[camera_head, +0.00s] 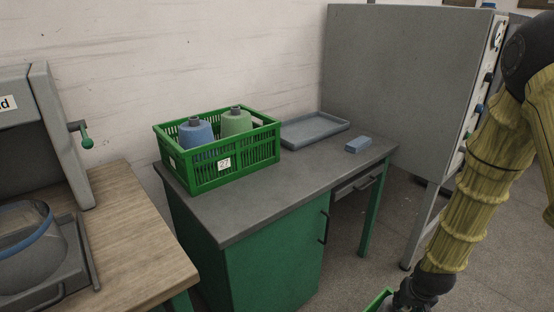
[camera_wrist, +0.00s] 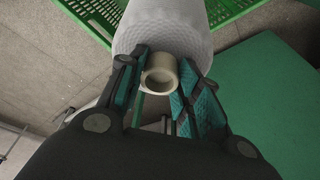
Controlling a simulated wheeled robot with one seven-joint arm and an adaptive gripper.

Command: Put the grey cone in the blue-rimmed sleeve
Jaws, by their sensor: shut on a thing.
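The grey cone (camera_wrist: 165,28) shows at the top of the wrist view, with its pale tube end (camera_wrist: 160,76) towards me. My gripper (camera_wrist: 163,84) is shut on that tube end, a finger on each side. The cone's far end is out of frame. In the head view my wrist (camera_head: 420,290) is at the bottom right, and the fingers and cone are cut off. The blue-rimmed sleeve (camera_head: 38,268) is a clear, wide cylinder at the far left, in a grey machine tray. Its left part is cut off by the frame.
A green crate (camera_head: 205,178) with a blue cone (camera_head: 196,133) and a green cone (camera_head: 236,122) stands on the grey desk (camera_head: 275,190). A grey tray (camera_head: 315,130) and blue block (camera_head: 358,145) lie beside it. Another green crate (camera_wrist: 218,12) is below the held cone.

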